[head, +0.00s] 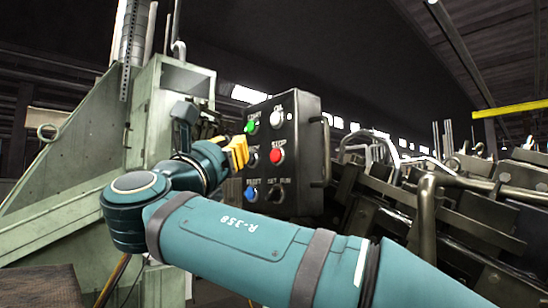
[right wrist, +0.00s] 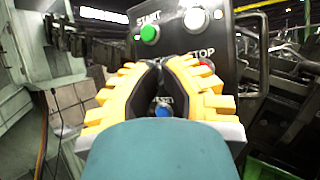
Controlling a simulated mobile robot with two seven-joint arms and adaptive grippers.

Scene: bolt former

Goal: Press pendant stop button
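The black pendant box (head: 300,150) faces me in the head view. Its red stop button (head: 277,156) is in clear sight on the right side of the middle row; in the right wrist view, the red button (right wrist: 206,65) is partly covered by the right finger. My right gripper (head: 240,152) has yellow fingers in front of the pendant's left edge, left of the red button. In the right wrist view the fingertips (right wrist: 166,64) come together with nothing seen between them. Whether they touch the panel cannot be told. My left gripper is not in view.
The pendant also carries a green start button (head: 252,126), a white button (head: 277,118), a blue reset button (head: 250,193) and a dark selector (head: 276,193). A handle (head: 326,150) runs along its right side. A green machine frame (head: 80,165) stands left; metal machinery (head: 450,190) fills the right.

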